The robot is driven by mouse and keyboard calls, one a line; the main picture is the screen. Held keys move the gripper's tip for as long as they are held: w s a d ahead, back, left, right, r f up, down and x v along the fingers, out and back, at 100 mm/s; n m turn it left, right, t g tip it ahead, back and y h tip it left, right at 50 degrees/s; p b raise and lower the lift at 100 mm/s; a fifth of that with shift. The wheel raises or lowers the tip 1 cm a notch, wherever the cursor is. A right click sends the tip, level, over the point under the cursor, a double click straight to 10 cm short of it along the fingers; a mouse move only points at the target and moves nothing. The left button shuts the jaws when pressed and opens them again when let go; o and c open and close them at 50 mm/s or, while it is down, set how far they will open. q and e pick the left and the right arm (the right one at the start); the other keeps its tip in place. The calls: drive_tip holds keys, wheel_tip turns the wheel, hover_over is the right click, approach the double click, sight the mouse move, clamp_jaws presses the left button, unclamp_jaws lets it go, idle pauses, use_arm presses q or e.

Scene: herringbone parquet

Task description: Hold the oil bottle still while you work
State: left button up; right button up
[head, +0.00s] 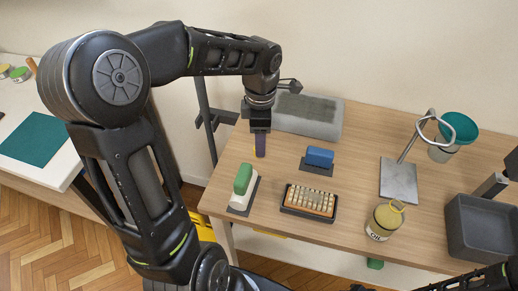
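The oil bottle (379,231), a pale yellowish container with an "OIL" label and a yellow top, stands upright near the front edge of the wooden table. No gripper is seen touching it. My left gripper (260,131) points down over the table's back left, well to the left of the bottle.
A green-and-white block (243,181), a blue block (320,157) and a tray of small pieces (309,201) lie left of the bottle. A grey slab (308,115) stands behind. A metal stand (398,181), teal funnel (459,127) and dark bin (484,232) are right.

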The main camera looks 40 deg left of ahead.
use_arm(q)
wheel_tip(320, 180, down, 4)
drive_tip(key=shift+r, duration=0.15)
drive_tip(key=shift+c, duration=0.2)
idle(0.4)
clamp_jaws()
idle(0.4)
